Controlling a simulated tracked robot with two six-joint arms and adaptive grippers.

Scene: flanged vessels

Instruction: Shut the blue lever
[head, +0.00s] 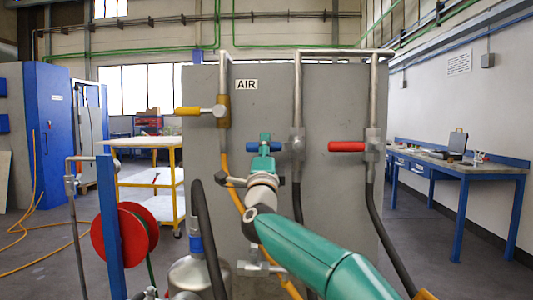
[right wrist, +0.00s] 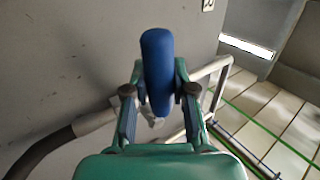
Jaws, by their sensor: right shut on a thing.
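The blue lever (head: 252,147) sticks out level to the left from its valve (head: 298,146) on the middle vertical pipe, so it lies across the pipe. My right gripper (head: 264,143) is at the lever's handle, with blue showing on both sides of it. In the right wrist view the blue handle (right wrist: 157,62) stands between the two fingers of the gripper (right wrist: 158,88), which are shut on it. The gripper hides part of the handle in the head view. My left gripper is not in view.
A yellow lever (head: 188,110) on the left pipe and a red lever (head: 346,147) on the right pipe also point left. A grey panel (head: 330,90) stands behind. A dark hose (head: 208,235) and a red reel (head: 108,238) are at the left. A blue workbench (head: 480,168) stands right.

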